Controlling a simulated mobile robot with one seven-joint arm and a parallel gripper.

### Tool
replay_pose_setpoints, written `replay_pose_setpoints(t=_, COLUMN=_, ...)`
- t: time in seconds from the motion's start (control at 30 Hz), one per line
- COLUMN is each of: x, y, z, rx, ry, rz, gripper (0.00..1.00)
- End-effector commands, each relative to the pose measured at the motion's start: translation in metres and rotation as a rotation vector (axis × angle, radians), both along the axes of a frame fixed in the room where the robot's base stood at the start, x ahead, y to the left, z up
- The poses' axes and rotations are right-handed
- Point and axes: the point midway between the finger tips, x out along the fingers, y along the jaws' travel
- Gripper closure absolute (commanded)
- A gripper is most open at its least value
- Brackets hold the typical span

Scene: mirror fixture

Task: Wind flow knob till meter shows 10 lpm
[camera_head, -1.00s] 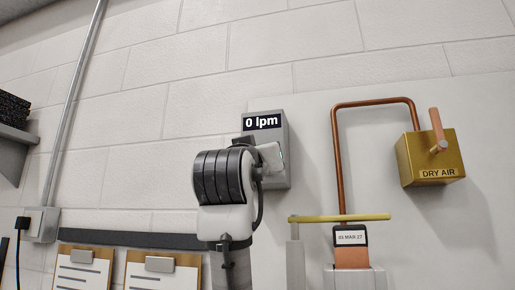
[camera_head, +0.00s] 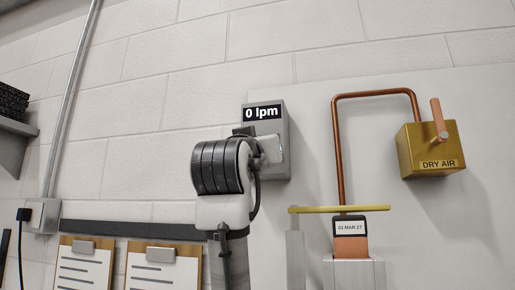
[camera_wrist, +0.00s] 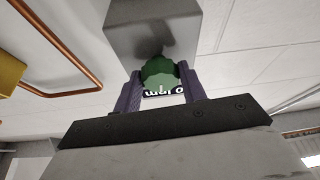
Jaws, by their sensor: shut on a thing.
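The flow meter is a grey box (camera_head: 281,165) on the wall, and its dark display (camera_head: 262,113) reads 0 lpm. In the wrist view the box (camera_wrist: 150,25) is at the top, and the display (camera_wrist: 163,92) appears upside down between the fingers. A dark green round knob (camera_wrist: 160,70) sits on the box. My gripper (camera_wrist: 160,76) is shut on the knob, with one purple finger at each side. In the head view my wrist hides part of the box and nearly all of the knob.
A brass DRY AIR block (camera_head: 431,150) with a copper-coloured handle is at right, joined to a copper pipe (camera_head: 338,150). A yellow bar (camera_head: 345,209) is below the meter at right. Clipboards (camera_head: 83,265) hang at lower left. The wall above is clear.

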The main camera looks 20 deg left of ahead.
Motion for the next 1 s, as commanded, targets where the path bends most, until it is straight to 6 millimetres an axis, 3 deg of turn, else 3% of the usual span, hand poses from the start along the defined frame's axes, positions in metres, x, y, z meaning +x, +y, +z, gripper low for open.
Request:
replay_pose_setpoints(t=0.27, x=-0.0007, y=0.0027, z=0.0004, rx=0.173, ry=-0.001, rz=0.003, gripper=0.82)
replay_pose_setpoints(t=1.0, x=-0.0010, y=0.0064, z=0.0032, rx=0.872, ry=0.002, rz=0.000, gripper=0.82)
